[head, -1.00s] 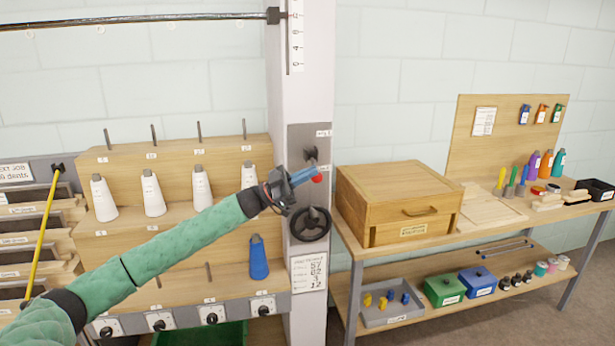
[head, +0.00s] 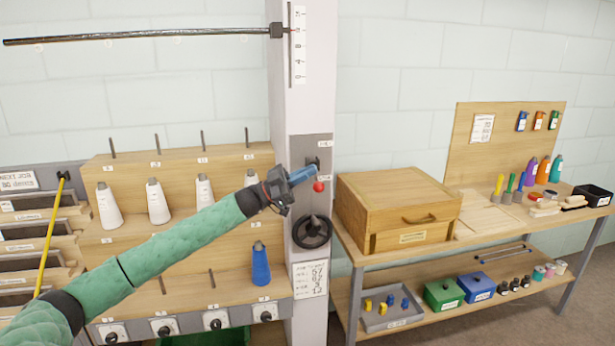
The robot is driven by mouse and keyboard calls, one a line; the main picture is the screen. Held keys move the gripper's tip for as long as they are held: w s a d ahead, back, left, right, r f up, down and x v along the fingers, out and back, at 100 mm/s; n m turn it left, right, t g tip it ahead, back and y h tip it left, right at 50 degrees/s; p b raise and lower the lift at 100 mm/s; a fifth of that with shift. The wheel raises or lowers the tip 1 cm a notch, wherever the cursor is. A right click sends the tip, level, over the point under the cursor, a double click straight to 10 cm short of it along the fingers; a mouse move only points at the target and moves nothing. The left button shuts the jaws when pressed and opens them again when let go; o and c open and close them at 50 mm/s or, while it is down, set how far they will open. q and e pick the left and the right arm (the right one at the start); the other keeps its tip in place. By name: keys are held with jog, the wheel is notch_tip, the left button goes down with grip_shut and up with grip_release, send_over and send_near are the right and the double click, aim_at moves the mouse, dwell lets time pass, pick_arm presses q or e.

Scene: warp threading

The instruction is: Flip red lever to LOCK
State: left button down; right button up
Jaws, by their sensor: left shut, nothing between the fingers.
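The red lever knob (head: 319,187) shows on the grey metal plate (head: 297,150) of the white post. Its shaft is hard to make out. My left gripper (head: 314,172) is shut and empty, with blue fingers pointing right just above the red knob. I cannot tell whether the fingertips touch the lever. A small label sits at the top of the plate, too small to read. My right gripper is not in view.
A black handwheel (head: 312,232) is below the knob on the same post. A wooden box (head: 398,205) stands on the workbench to the right. White cones (head: 157,202) and a blue cone (head: 260,265) stand on the wooden rack at left.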

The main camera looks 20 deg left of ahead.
pick_arm(q)
jog(key=b+v, duration=0.2)
jog(key=v, duration=0.8)
jog(key=shift+f, duration=0.25)
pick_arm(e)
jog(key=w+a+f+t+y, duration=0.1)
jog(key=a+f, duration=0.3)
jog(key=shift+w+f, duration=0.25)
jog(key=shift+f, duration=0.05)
pick_arm(q)
jog(key=shift+w+d, duration=0.1)
